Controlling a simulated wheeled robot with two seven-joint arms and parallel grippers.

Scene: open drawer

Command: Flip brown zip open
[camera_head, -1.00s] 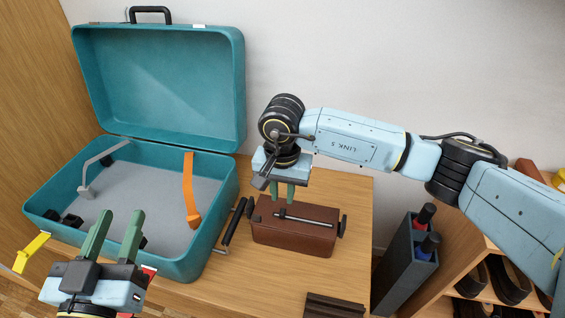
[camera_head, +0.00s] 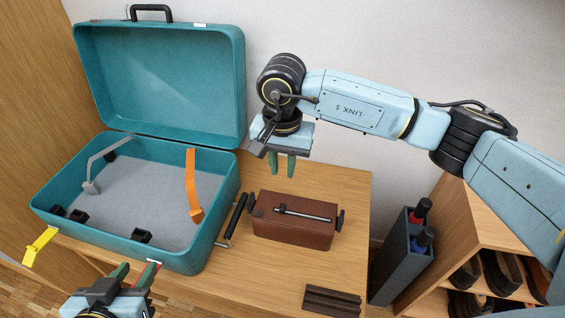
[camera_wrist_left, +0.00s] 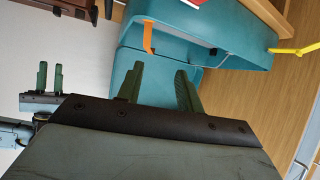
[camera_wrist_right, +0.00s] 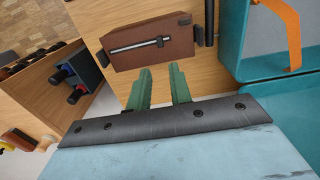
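A brown box (camera_head: 290,233) sits on the wooden table right of the teal suitcase. A thin metal rod with a dark end (camera_head: 304,214) lies along its top. Dark fittings (camera_head: 340,219) are at its ends. I cannot make out a zip clearly. The box also shows in the right wrist view (camera_wrist_right: 170,28). My right gripper (camera_head: 283,168) is above and behind the box, fingers apart, empty and not touching it. My left gripper (camera_head: 134,273) is low at the left, in front of the suitcase, fingers apart and empty; its fingers show in the left wrist view (camera_wrist_left: 158,85).
The teal suitcase (camera_head: 160,85) stands open, lid up, with an orange strap (camera_head: 191,180) and a grey strap inside. A yellow latch (camera_head: 40,245) sticks out at its left. A dark brown ridged piece (camera_head: 332,301) lies at the table's front. A grey holder (camera_head: 400,265) stands at the right.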

